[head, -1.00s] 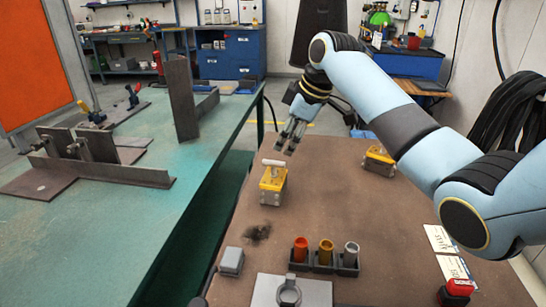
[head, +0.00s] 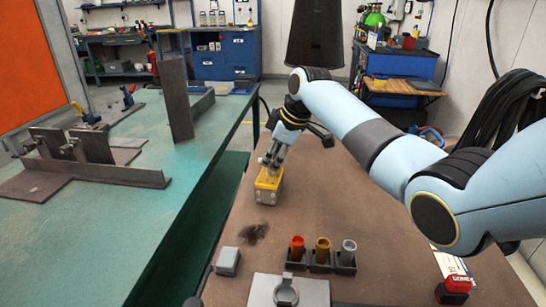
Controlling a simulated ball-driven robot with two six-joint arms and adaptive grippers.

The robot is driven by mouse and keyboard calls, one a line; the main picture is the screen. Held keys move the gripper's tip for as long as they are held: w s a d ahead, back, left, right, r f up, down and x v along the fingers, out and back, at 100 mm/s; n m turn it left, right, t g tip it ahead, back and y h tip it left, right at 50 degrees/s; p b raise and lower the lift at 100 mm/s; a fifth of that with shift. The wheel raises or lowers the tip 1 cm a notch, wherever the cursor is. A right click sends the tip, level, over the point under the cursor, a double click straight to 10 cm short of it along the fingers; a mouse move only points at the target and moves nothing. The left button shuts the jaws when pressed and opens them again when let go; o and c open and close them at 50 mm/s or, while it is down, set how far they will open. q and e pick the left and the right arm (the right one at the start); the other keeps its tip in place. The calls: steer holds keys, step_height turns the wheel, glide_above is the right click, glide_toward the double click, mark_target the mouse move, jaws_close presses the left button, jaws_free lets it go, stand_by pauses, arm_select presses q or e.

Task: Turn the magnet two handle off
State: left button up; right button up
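A yellow switchable magnet (head: 268,188) with a grey base stands on the brown table, left of its middle. My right gripper (head: 270,162) points down right at its top, and its fingers cover the handle. I cannot tell whether the fingers are closed on the handle or only around it. No number is readable on the magnet, so I cannot tell which one it is. A second yellow magnet, seen earlier farther right, is hidden behind my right arm. My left gripper is not in view.
A holder with orange, yellow and grey cups (head: 322,254) stands at the front, beside a small grey box (head: 228,261) and a grey plate with a ring (head: 288,291). A red button (head: 457,285) is front right. A green welding table (head: 150,190) with steel plates lies left.

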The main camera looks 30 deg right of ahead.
jaws_close()
